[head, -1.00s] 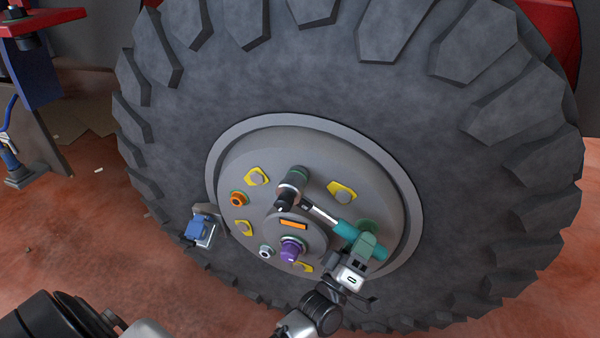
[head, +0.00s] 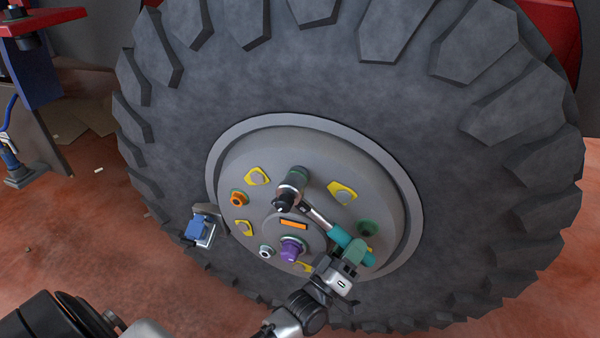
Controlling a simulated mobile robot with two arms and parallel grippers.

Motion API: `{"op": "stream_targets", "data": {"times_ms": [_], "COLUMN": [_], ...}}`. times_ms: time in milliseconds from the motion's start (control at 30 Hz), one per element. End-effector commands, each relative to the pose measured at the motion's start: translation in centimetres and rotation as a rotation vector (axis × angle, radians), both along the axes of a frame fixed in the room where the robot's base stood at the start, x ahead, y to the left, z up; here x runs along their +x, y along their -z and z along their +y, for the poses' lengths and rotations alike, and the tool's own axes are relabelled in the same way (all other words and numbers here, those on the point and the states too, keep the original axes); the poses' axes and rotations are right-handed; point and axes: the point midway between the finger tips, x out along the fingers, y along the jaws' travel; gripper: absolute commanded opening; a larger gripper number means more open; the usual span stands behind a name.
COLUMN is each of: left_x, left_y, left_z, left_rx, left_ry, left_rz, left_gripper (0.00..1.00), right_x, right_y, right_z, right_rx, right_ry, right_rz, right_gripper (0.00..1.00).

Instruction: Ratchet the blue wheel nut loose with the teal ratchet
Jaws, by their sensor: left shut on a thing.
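The teal ratchet (head: 338,235) lies across the grey wheel hub (head: 335,175). Its dark head and socket (head: 289,190) sit over a stud in the upper middle of the hub, and its handle slants down to the right. No blue wheel nut shows; whatever is under the socket is hidden. My left gripper (head: 355,256) is shut on the teal handle near its lower end. My right gripper is not in view.
Around the socket are an orange nut (head: 239,198), a purple nut (head: 292,250), a dark green nut (head: 368,228) and several yellow tabs. A blue block on a bracket (head: 200,229) is at the hub's left.

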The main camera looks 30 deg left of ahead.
Motion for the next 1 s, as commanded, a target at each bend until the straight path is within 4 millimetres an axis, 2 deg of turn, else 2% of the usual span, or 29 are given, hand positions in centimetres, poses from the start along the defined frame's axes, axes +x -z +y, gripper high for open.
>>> {"op": "stream_targets", "data": {"times_ms": [1000], "left_x": [-0.09], "left_y": [-0.31], "left_z": [0.0], "left_rx": [0.001], "left_ry": [0.002], "left_rz": [0.002], "left_gripper": [0.0], "right_x": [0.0], "right_y": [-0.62], "right_z": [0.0], "right_rx": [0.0], "right_ry": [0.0], "right_rz": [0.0], "right_gripper": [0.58]}}
